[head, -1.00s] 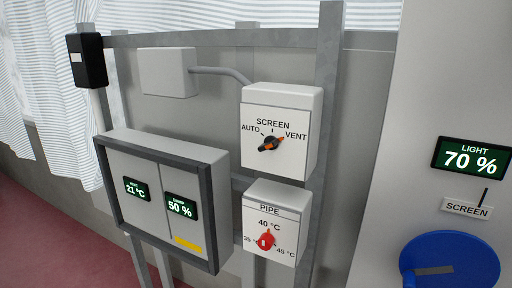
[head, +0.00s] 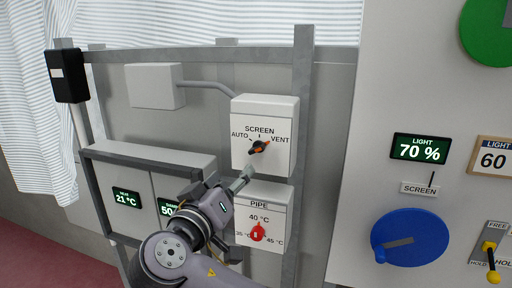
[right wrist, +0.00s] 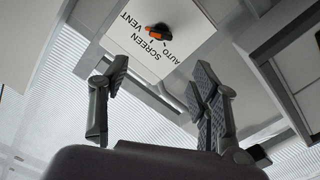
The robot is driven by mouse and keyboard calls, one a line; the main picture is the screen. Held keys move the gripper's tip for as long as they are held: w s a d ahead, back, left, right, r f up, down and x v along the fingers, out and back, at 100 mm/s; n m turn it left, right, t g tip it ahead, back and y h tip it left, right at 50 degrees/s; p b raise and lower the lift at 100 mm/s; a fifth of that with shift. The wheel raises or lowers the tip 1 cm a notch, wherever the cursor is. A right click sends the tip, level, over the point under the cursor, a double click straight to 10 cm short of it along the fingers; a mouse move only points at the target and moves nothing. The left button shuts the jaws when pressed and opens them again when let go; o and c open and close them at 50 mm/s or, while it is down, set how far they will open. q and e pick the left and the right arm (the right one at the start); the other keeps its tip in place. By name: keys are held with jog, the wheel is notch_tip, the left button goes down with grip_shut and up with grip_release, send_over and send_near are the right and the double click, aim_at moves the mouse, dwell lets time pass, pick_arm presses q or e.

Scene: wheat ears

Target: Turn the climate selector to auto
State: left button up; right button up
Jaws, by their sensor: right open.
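The climate selector is a black knob with an orange pointer (head: 258,147) on a white box (head: 264,110) marked SCREEN, AUTO and VENT. The orange end points up and right, towards VENT. My right gripper (head: 244,176) is just below the knob, in front of the box's lower edge. In the right wrist view the knob (right wrist: 158,31) shows beyond the open, empty fingers of the right gripper (right wrist: 160,85), apart from them. My left gripper is not in view.
A PIPE box (head: 263,208) with a red knob (head: 258,232) sits just below. A grey cabinet (head: 150,165) with displays stands to the left, partly behind my right arm.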

aim_at(255, 150)
jog(key=p+x, duration=0.7)
jog(key=x, duration=0.7)
jog(key=shift+w+r, duration=0.15)
jog(key=shift+w, duration=0.1)
jog(key=shift+w+d+f, duration=0.2)
jog(key=shift+w+d, duration=0.05)
jog(key=shift+w, duration=0.35)
jog(key=shift+c, duration=0.2)
